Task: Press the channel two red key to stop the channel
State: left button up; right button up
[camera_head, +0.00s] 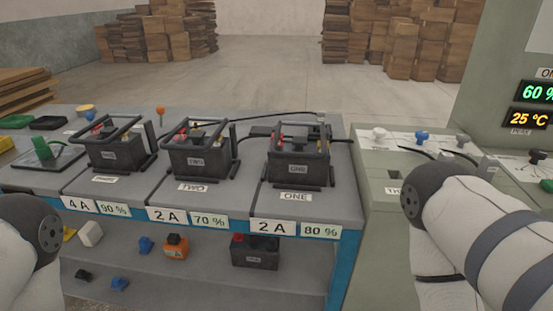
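The channel two red key cannot be made out in this view. The battery labelled TWO (197,162) sits in a dark frame in the middle of the bench, between the batteries labelled ONE (297,168) and, at left, another one (108,155). Cards below TWO read 2 A and 70 %. Links of my arms show at lower left and lower right; neither gripper is in view.
A display (538,92) at the right edge reads 60 % and 25 °C. White (379,133) and blue (422,136) knobs stand on the console with cables nearby. A lower shelf (205,262) holds loose parts and a dark battery (254,253). Stacked boxes stand behind open floor.

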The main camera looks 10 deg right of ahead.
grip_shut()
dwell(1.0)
